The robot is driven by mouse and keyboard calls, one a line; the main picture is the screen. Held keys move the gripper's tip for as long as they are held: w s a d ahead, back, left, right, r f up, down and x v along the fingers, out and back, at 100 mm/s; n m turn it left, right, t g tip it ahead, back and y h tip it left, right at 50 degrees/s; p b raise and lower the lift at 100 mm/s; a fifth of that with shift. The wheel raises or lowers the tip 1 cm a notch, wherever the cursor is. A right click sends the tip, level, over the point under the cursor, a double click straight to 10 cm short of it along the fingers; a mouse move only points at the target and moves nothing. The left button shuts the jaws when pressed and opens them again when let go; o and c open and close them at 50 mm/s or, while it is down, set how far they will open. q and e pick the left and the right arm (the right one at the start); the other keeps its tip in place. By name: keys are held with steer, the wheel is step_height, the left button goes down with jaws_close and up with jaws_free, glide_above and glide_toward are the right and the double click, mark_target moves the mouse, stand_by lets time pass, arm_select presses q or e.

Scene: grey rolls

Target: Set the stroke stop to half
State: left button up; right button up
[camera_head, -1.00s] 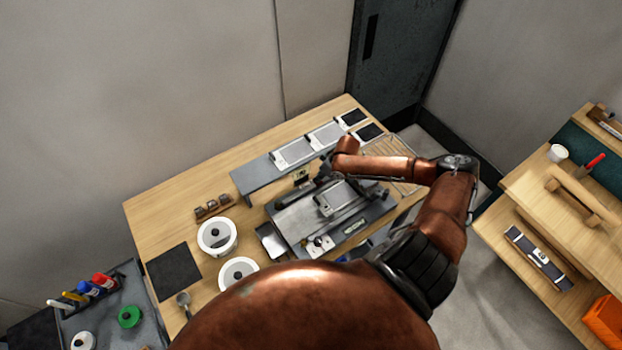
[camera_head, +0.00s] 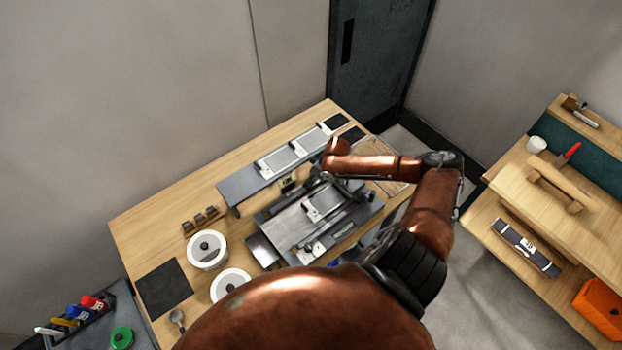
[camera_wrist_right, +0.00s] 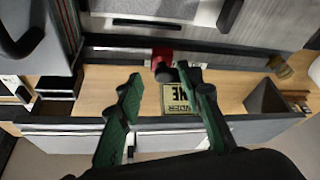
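A grey flat-bed machine (camera_head: 290,222) with a small plate on its bed stands on the wooden table. My right gripper (camera_wrist_right: 162,82) hangs over its far side, partly hidden by my arm in the head view. In the right wrist view its two green-padded fingers are apart with nothing between the pads. A small red block (camera_wrist_right: 162,60) on a dark rail lies just beyond the fingertips; I cannot tell whether it is the stroke stop. My left gripper is out of view.
A raised grey shelf (camera_head: 236,190) with plates runs along the table's back. Two white round tubs (camera_head: 207,250) and a black mat (camera_head: 164,289) are at the left. A wooden shelf unit (camera_head: 490,233) stands at the right. My arm covers the table's front.

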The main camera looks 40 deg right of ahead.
steer(key=v, duration=1.2)
stand_by(0.3)
